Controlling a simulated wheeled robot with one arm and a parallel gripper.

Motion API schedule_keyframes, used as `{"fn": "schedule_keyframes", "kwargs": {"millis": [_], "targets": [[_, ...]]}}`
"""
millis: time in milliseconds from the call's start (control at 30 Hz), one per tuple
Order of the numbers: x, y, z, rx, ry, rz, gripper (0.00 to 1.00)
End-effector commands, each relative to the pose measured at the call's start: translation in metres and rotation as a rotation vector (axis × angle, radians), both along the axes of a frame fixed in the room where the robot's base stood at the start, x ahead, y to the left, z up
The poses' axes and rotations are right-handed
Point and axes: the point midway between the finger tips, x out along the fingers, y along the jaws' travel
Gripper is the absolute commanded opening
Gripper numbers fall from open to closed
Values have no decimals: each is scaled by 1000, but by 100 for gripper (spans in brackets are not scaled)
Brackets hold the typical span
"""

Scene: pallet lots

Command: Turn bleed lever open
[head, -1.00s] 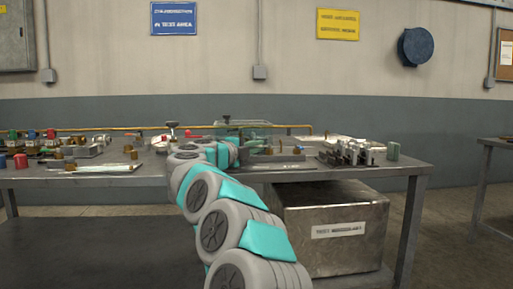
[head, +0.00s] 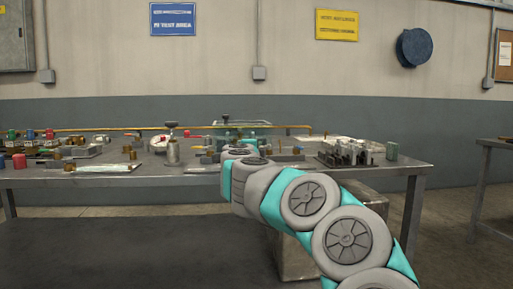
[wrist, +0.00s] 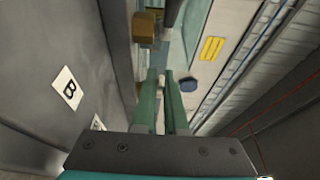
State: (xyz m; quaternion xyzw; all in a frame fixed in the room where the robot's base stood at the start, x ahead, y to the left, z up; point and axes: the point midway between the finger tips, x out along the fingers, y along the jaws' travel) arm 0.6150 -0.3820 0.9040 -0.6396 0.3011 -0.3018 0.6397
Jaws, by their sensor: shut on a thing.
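My gripper (wrist: 162,82) shows in the wrist view as two green fingers, nearly parallel with a narrow gap. They are shut on a thin part, apparently the bleed lever, mostly hidden between them. A brass fitting (wrist: 146,27) lies just beyond the fingertips, to the upper left. In the head view my arm reaches to the middle of the workbench, and its wrist hides the gripper and the held part. A small red handle (head: 199,148) shows left of my wrist; I cannot tell whether it belongs to the lever.
The grey workbench (head: 120,181) carries valves and fittings left and right of my arm. A metal cylinder (head: 172,152) stands close left of my wrist. A valve block (head: 345,154) sits at right. A label B (wrist: 68,89) is beside the fingers. A metal box (head: 293,258) is under the bench.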

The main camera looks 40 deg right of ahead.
Motion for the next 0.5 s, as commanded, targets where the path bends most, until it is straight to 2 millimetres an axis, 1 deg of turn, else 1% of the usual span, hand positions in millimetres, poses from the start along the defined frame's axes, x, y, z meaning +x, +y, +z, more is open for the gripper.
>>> {"fn": "schedule_keyframes", "kwargs": {"millis": [33,133,500], "targets": [[-4,-2,2,5,-1,43,0],[-9,-2,4,5,-3,137,0],[-21,-8,4,3,1,449,0]]}}
